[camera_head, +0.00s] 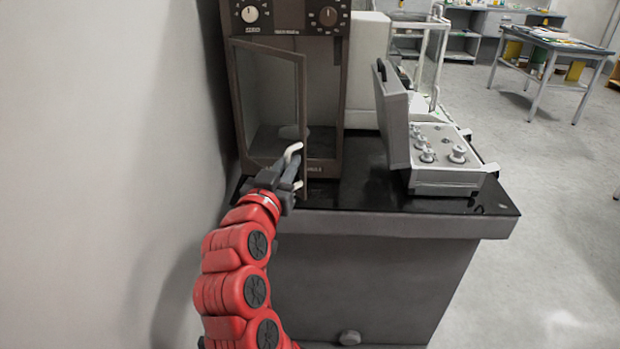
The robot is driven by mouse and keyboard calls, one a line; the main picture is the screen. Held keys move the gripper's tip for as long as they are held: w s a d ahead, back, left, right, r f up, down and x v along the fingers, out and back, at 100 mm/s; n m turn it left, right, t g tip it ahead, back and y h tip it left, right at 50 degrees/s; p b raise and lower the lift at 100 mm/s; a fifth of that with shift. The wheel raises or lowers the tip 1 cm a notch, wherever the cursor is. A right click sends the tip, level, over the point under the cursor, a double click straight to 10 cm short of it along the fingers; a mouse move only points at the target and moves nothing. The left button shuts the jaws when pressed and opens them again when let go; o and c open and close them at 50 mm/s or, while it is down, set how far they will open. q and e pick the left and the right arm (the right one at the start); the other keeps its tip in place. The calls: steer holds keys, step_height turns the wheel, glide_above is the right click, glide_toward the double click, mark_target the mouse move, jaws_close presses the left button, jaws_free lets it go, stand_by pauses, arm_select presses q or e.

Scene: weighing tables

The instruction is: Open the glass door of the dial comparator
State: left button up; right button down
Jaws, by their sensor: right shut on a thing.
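The dial comparator (325,100) is a tall dark brown cabinet with two knobs at its top, standing at the back left of the black-topped table. Its framed glass door (268,100) stands ajar, hinged at the left, with its right edge swung out toward me; a gap shows between that edge and the cabinet's right side. A pale bar handle (292,150) is near the door's lower right edge. My right gripper (291,168), on the red arm from below, is shut on the handle and hides part of it. My left gripper is not in view.
A grey case with its lid up (445,158) stands on the table (350,222) to the right. A plain wall (100,150) is close on the left. Another table (555,40) stands far off at the back right. The floor on the right is clear.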

steer(key=s+a+b, duration=0.3)
steer(key=s+a, duration=0.1)
steer(key=a, duration=0.5)
steer(key=shift+s+a, duration=0.15)
steer(key=shift+a, duration=0.1)
steer(key=shift+r, duration=0.1)
steer(key=c, duration=0.9)
jaws_free()
steer(key=p+v, duration=0.1)
steer(key=v, duration=1.1)
